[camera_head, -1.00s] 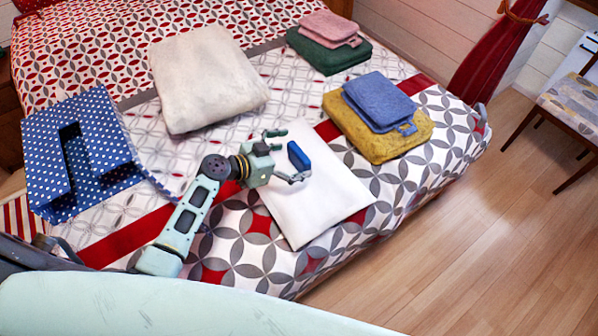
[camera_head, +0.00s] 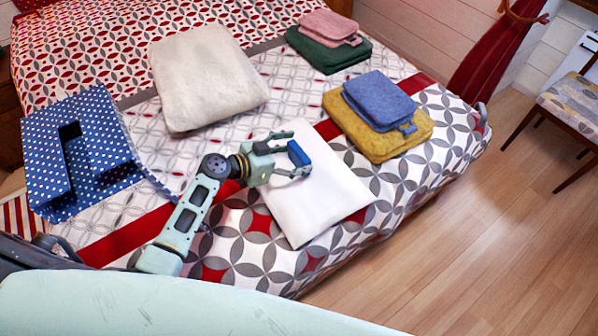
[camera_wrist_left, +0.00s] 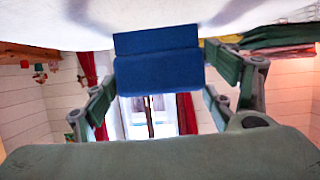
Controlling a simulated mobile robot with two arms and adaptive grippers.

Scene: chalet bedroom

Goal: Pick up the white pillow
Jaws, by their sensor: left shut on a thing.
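A thick off-white pillow (camera_head: 208,80) lies flat on the bed, behind and left of my left gripper, and nothing touches it. My left gripper (camera_head: 297,155) is shut on a small blue block (camera_head: 299,152), with one finger on each side. The gripper and block are over the upper part of a flat white panel (camera_head: 318,200); I cannot tell whether the block touches it. In the left wrist view the blue block (camera_wrist_left: 158,70) sits between the fingers, with a white surface (camera_wrist_left: 150,20) along the top. My right gripper is not in view.
A blue polka-dot box (camera_head: 85,165) stands on the bed (camera_head: 235,255) at left. A yellow folded towel (camera_head: 375,140) with a blue one (camera_head: 380,100) on it lies right, and pink and green towels (camera_head: 330,40) lie behind. A chair (camera_head: 575,105) stands beyond the bed.

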